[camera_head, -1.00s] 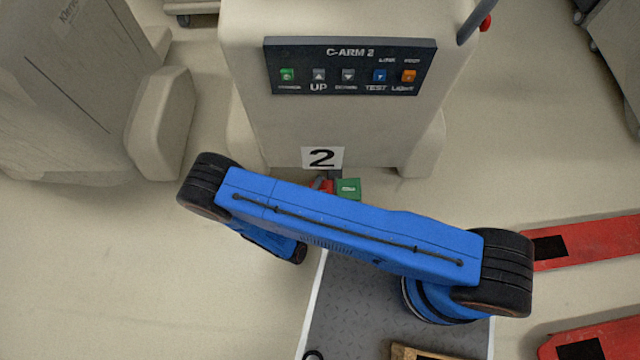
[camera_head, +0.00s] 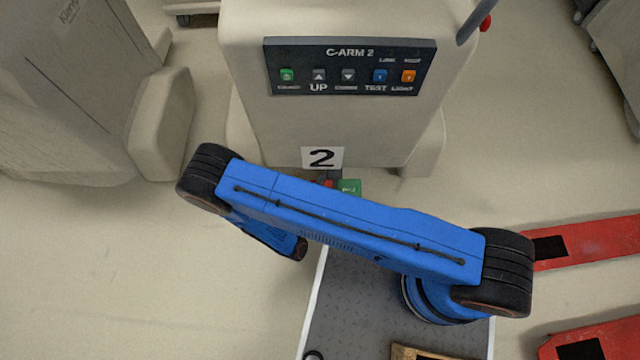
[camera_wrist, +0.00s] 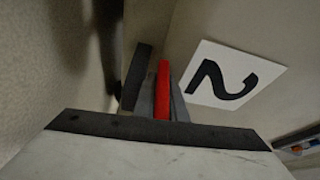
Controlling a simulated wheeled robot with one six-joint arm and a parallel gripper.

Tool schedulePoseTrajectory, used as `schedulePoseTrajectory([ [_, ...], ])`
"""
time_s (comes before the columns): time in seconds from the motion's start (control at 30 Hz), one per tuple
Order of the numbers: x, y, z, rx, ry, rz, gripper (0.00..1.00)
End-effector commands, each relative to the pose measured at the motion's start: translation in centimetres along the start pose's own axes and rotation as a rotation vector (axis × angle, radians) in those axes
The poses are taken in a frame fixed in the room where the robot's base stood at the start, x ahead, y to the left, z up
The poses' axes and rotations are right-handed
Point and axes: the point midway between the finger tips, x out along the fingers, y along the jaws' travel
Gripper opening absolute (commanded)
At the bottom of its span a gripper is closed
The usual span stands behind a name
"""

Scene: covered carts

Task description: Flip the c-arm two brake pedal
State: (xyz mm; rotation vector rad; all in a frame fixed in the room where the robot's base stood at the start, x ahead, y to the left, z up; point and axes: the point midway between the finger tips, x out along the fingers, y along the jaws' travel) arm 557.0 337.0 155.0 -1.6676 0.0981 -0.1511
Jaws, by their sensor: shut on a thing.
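The C-arm two brake pedal shows in the head view as a small green part (camera_head: 349,187) with a white label and a red part (camera_head: 328,184) to its left. It sits low at the cart's base, just below the "2" sign (camera_head: 322,158), partly hidden behind my blue arm. In the wrist view the red part (camera_wrist: 162,90) is a narrow upright bar left of the "2" sign (camera_wrist: 232,75). My gripper (camera_wrist: 150,92) is at this bar, with a dark finger close on its left, and is shut on the pedal. The head view hides my gripper behind the arm.
The C-arm 2 cart (camera_head: 340,125) carries a button panel (camera_head: 348,67) above the pedal. Another covered cart (camera_head: 85,95) stands close at the left. Red forks (camera_head: 590,240) lie at the right. Open floor (camera_head: 130,270) shows at lower left.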

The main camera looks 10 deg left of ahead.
Motion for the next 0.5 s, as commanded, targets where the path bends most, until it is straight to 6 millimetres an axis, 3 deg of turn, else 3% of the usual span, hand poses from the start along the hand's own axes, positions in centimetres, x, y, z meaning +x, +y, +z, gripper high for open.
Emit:
schedulePoseTrajectory([
  [0.3, 0.2, -1.5, -0.5, 0.254, -0.001, 0.106, 0.0],
  [0.5, 0.2, -1.7, -0.7, 0.306, 0.001, 0.128, 0.0],
])
